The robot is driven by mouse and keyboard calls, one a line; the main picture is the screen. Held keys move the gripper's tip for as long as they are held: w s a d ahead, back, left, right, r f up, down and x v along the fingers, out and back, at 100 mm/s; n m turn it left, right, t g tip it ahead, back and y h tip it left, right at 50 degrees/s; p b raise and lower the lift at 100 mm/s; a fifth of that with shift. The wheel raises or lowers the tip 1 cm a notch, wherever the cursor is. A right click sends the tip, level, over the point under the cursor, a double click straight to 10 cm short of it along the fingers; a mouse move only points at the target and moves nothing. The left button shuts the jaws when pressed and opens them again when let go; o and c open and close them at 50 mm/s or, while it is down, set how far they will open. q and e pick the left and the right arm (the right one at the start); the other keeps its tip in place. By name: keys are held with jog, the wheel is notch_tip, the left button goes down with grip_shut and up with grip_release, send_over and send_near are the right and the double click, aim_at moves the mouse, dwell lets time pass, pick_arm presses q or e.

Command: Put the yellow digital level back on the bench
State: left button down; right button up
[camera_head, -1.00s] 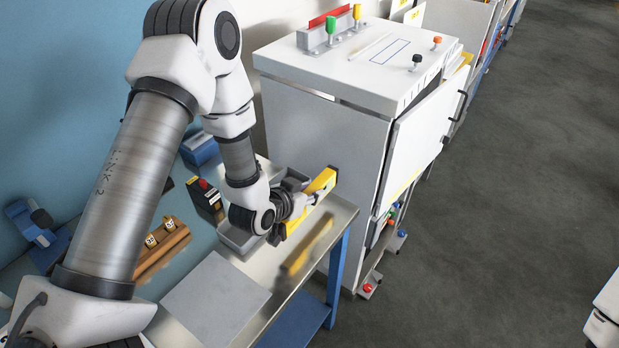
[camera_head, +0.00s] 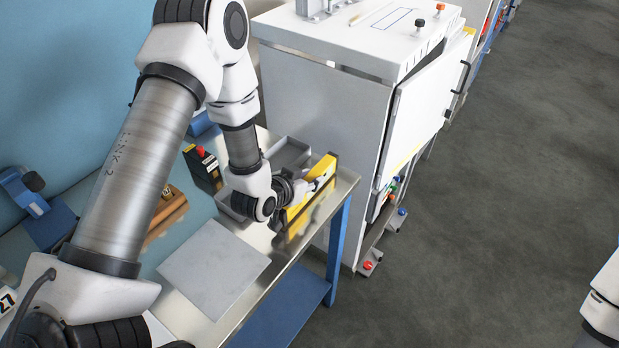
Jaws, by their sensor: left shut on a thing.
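The yellow digital level (camera_head: 324,171) is a long bar at the right end of the bench, close to the white cabinet. My left gripper (camera_head: 318,184) is shut on it. The level is low over the metal bench top (camera_head: 318,208); its reflection shows just below it, and I cannot tell whether it touches the surface. My left arm and gripper hide part of the level. Of my right arm only a piece shows at the right edge; its gripper is out of view.
A grey tray (camera_head: 290,152) lies just behind the gripper. A grey plate (camera_head: 213,268) lies on the front of the bench. A black box with a red button (camera_head: 203,168) and a wooden block (camera_head: 168,212) stand left. The white cabinet (camera_head: 325,110) blocks the right side.

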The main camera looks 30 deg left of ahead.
pick_arm(q)
jog(key=shift+f, duration=0.25)
jog(key=shift+f+b, duration=0.25)
jog(key=shift+b, duration=0.2)
jog(key=c, duration=0.8)
grip_release()
jog(key=shift+o, duration=0.2)
jog(key=v, duration=0.7)
jog(key=shift+s+r, duration=0.2)
jog(key=shift+s, duration=0.15)
jog(key=shift+w, duration=0.1)
